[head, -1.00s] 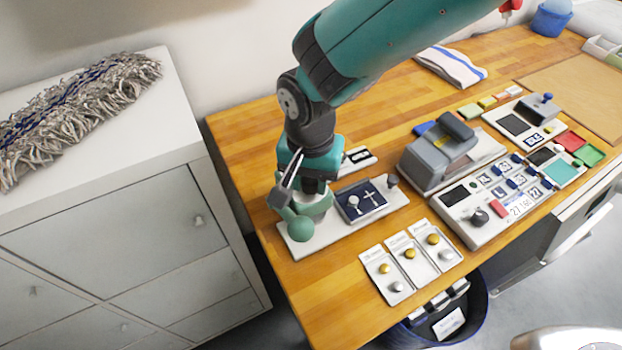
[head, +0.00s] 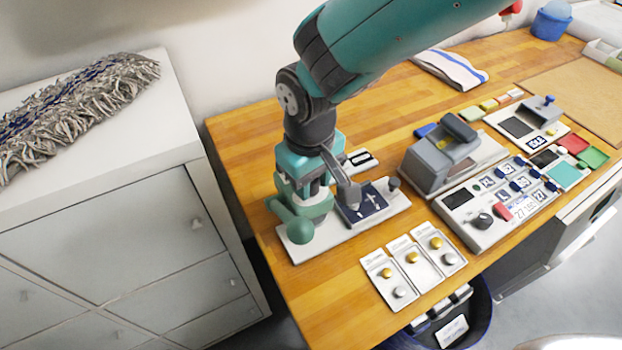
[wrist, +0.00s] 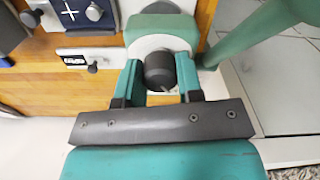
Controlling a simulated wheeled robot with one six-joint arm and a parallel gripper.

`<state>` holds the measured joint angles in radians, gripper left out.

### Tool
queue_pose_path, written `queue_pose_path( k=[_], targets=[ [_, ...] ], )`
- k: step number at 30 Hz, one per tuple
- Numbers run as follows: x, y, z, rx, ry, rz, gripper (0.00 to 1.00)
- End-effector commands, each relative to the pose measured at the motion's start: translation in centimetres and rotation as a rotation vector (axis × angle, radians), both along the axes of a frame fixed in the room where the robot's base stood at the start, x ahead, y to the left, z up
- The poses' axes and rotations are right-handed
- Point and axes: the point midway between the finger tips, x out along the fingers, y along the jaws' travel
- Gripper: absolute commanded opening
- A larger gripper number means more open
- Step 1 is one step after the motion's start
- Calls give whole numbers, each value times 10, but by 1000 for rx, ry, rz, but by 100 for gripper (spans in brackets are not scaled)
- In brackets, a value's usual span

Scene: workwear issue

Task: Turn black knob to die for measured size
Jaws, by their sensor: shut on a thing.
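My gripper (wrist: 158,82) is shut on a black round knob (wrist: 160,68) with a small pale mark on its edge, one finger on each side. The knob sits on top of a green and white press-like device (wrist: 160,28). In the head view my gripper (head: 308,190) points down over this device (head: 303,232), which stands on a white base (head: 345,240) and has a green ball (head: 300,232) at its front. The knob is hidden there. Any die markings around the knob are too small or hidden to read.
A dark panel with a cross mark (head: 374,203) and a small dark knob (head: 394,184) sit on the same base. Cards with gold and silver studs (head: 412,258) lie in front. A control panel (head: 460,236) with another black knob (head: 483,221) stands right. Drawers (head: 110,250) stand left.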

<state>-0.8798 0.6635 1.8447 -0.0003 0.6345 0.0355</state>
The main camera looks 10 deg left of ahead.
Motion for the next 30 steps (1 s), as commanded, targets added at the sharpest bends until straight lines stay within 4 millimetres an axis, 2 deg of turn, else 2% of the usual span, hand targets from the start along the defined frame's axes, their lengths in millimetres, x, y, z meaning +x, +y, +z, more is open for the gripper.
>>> queue_pose_path(
  k=[12, 29, 30],
  targets=[
    [1, 0, 1, 2, -4, 184, 10],
    [2, 0, 2, 3, -5, 209, 10],
    [2, 0, 2, 3, -5, 208, 43]
  ],
)
